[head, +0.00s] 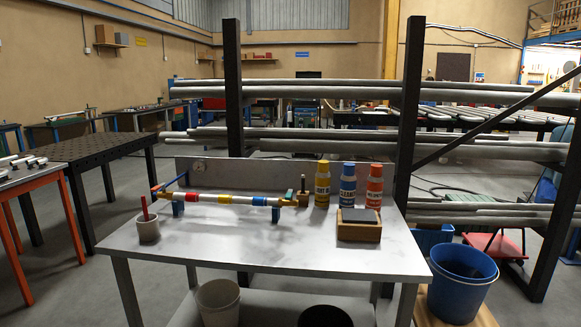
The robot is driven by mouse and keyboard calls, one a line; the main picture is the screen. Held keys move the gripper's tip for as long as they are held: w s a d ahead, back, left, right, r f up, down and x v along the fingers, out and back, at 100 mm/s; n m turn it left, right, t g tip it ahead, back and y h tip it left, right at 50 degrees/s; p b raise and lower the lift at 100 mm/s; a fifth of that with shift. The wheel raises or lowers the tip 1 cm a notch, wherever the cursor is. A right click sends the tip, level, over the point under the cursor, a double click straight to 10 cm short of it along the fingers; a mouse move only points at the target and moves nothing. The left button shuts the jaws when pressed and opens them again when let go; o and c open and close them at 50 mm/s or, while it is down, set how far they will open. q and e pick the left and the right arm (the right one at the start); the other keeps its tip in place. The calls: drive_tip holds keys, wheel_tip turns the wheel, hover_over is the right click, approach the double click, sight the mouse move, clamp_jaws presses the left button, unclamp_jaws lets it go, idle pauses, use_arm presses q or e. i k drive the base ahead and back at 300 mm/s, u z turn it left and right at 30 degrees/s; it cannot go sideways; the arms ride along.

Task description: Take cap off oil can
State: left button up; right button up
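Three bottle-like cans stand upright in a row at the back right of the grey metal workbench (270,250) in the head view. From left to right they are a yellow can (323,187), a blue can (348,187) and an orange can (374,188). Each has a cap on top in about its own colour and a pale label band. The label print is too small to read surely, so I cannot tell which one is the oil can. Neither of my grippers shows in the head view.
A wooden block with a grey top (359,224) sits in front of the cans. A colour-banded rod (232,200) lies on blue supports left of them. The bench's front middle is clear. A blue bucket (461,290) stands right.

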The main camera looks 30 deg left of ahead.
sight(323, 165)
drive_tip(key=u, duration=2.45)
drive_tip(key=i, duration=1.25)
drive_tip(key=z, duration=2.2)
